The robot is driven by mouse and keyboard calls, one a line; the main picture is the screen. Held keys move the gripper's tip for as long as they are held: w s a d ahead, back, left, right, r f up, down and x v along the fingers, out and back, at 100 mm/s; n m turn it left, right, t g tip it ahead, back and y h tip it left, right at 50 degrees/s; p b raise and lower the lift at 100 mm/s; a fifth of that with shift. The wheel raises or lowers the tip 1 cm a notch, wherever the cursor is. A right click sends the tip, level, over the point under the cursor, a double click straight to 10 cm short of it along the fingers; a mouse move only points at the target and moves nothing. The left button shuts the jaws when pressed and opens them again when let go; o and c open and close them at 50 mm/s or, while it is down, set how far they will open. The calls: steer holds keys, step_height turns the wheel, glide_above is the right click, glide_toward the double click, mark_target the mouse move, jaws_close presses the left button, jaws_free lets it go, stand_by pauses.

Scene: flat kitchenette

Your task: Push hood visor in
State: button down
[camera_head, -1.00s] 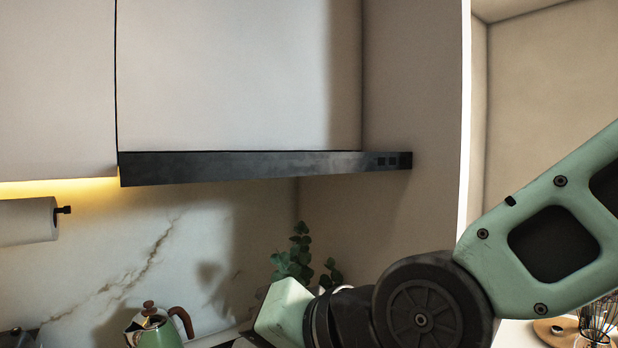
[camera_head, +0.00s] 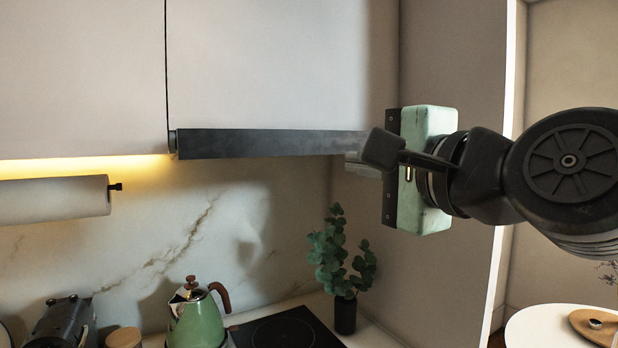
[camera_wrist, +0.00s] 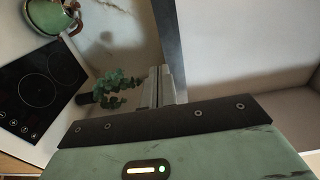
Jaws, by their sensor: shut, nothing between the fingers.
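The hood visor (camera_head: 265,143) is a long dark bar under the white upper cabinet in the head view. Its left end stands slightly off the cabinet edge. In the wrist view the visor (camera_wrist: 167,35) is a dark strip running up from the fingers. My gripper (camera_head: 350,158) is shut and empty, its fingers pointing left at the visor's right end. In the wrist view the shut fingers (camera_wrist: 160,80) lie close to the strip's near end. I cannot tell whether they touch it. My wrist hides the visor's right end in the head view.
Below are a green kettle (camera_head: 197,318), a black cooktop (camera_head: 285,332) and a potted plant (camera_head: 343,265). A paper towel roll (camera_head: 55,197) hangs at left. A tall side panel (camera_head: 455,75) stands behind my wrist.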

steer(key=shift+w+a+f+b, duration=0.2)
steer(key=shift+a+b, duration=0.2)
steer(key=shift+b, duration=2.95)
steer(key=p, duration=0.2)
glide_toward(298, 154)
steer(key=x, duration=0.5)
steer(key=shift+w, duration=0.1)
steer(key=shift+x, duration=0.85)
steer(key=p+x, duration=0.3)
steer(key=x, duration=1.4)
steer(key=shift+w+a+r, duration=0.1)
steer(key=shift+a, duration=0.15)
steer(key=shift+r, duration=0.25)
steer(key=shift+d, duration=0.1)
